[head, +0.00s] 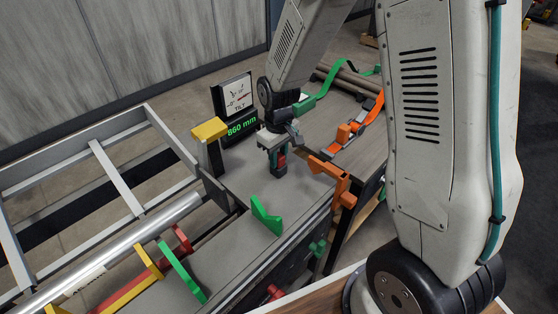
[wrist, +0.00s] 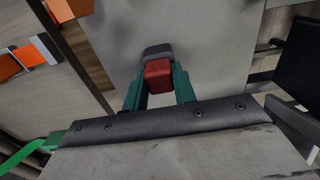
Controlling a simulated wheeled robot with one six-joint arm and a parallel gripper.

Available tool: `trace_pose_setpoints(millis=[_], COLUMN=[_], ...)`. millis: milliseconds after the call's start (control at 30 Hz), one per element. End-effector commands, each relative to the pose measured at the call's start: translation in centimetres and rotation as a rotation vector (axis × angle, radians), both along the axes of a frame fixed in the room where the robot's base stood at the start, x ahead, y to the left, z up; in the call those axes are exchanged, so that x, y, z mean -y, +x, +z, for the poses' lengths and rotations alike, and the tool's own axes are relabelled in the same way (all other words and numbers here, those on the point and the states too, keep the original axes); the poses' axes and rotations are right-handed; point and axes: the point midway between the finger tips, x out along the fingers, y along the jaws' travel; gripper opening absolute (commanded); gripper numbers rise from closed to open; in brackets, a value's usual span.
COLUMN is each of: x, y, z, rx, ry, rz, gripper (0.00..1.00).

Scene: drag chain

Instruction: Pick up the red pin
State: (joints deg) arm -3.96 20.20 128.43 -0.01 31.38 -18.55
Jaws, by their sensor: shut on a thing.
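The red pin (wrist: 158,73) shows in the wrist view as a red block with a dark grey end, between the two green fingers of my gripper (wrist: 159,86). My gripper is shut on it. In the head view my gripper (head: 278,167) points down over the grey bench top, with a bit of the red pin (head: 282,160) showing between the fingers. Whether the pin touches the bench top I cannot tell.
A tilt gauge with a green "860 mm" readout (head: 235,105) stands behind. A yellow-topped post (head: 209,130) is left of my gripper. Orange brackets (head: 333,176) stand to the right, a green wedge (head: 265,215) in front. The grey bench top (head: 232,249) has bare room.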

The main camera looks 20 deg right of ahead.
Motion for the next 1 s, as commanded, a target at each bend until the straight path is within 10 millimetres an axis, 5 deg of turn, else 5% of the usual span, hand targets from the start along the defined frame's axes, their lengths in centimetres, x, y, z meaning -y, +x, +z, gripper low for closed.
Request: trace_pose_setpoints(millis=[167, 600, 1000], x=[0.0, 0.0, 0.0], y=[0.1, 0.1, 0.0], z=[0.9, 8.8, 10.0], rx=[0.004, 0.004, 0.0], ry=[0.001, 0.001, 0.0], rz=[0.0, 0.0, 0.0], gripper=[0.0, 0.0, 0.0])
